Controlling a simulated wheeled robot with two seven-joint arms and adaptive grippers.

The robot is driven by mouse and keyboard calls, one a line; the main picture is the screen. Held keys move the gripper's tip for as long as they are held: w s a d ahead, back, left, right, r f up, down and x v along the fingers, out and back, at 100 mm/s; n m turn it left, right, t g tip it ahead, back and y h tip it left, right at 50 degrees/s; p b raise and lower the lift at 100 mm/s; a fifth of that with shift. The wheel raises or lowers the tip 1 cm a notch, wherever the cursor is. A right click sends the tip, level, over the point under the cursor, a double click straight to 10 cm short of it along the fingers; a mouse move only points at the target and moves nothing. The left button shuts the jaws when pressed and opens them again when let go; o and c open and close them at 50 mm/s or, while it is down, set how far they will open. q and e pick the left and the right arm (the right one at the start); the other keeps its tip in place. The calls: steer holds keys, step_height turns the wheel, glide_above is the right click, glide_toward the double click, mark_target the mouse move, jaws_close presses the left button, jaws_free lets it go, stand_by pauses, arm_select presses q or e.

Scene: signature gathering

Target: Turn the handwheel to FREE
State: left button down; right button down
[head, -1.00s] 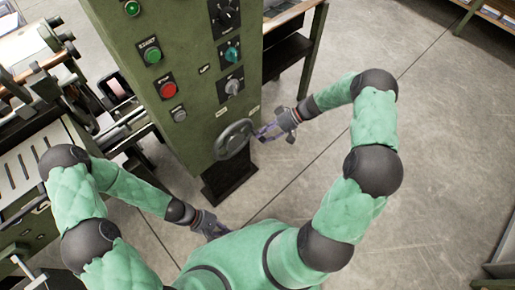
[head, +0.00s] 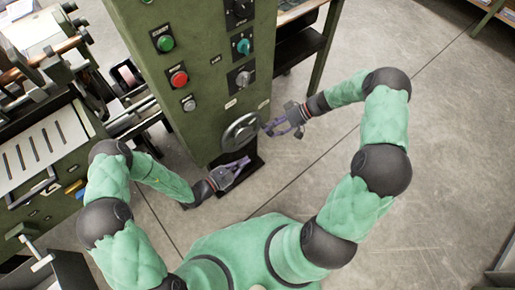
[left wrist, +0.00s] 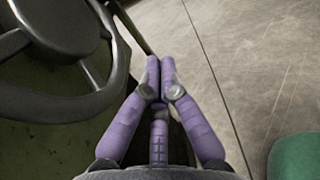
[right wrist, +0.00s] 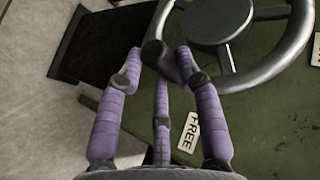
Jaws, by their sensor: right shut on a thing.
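The grey handwheel (head: 229,143) sits low on the front of the green machine cabinet (head: 197,125). My right gripper (head: 268,129) is at the wheel's right edge. In the right wrist view, its fingers (right wrist: 160,58) are shut on the wheel's dark knob (right wrist: 158,62) by the rim. A white label reading FREE (right wrist: 189,132) is on the green panel just below the rim there. My left gripper (head: 247,162) is just below the wheel. In the left wrist view, its purple fingertips (left wrist: 160,65) are together and empty, to the right of the wheel rim (left wrist: 117,50), apart from it.
Above the wheel are a green START button (head: 166,43), a red button (head: 179,79) and several knobs. Machinery with a slotted plate (head: 45,150) stands at the left. A dark block (head: 251,167) is under the cabinet. Open floor (head: 440,150) lies at the right.

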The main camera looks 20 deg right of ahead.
arm_select(q)
steer(key=w+d+r, duration=0.3)
steer(key=d, duration=0.7)
steer(key=shift+w+d, duration=0.15)
steer(key=shift+w, duration=0.2)
arm_select(e)
steer(key=shift+d, duration=0.1)
